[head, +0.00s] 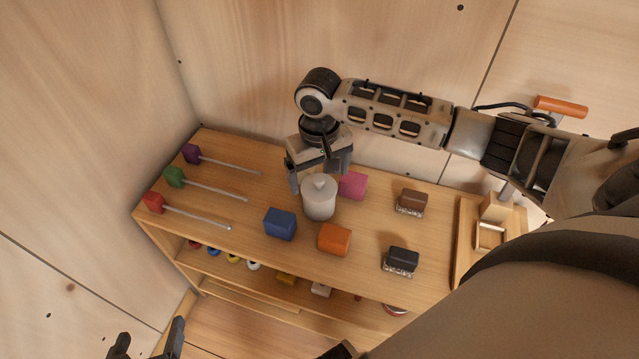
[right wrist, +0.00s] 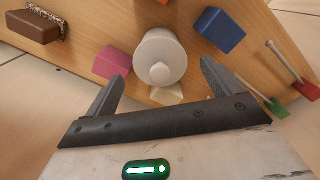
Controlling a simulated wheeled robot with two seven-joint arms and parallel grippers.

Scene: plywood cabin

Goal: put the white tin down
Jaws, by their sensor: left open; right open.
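The white tin (head: 319,199), with a knob on its lid, stands upright on the wooden shelf top, between the blue block and the pink block. My right gripper (head: 320,177) is open just behind and above it, fingers pointing down. In the right wrist view the tin (right wrist: 160,58) lies between and just beyond the two spread fingertips (right wrist: 160,80), with a gap on each side. Its base is hidden from that view. My left gripper (head: 147,346) is open and empty at the bottom left of the head view, away from the shelf.
Close around the tin are a blue block (head: 280,223), an orange block (head: 334,239) and a pink block (head: 353,186). Brown (head: 411,200) and black (head: 403,258) brushes lie to the right. Screwdrivers (head: 205,162) lie at the left. A wooden tray (head: 463,262) is at the right end.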

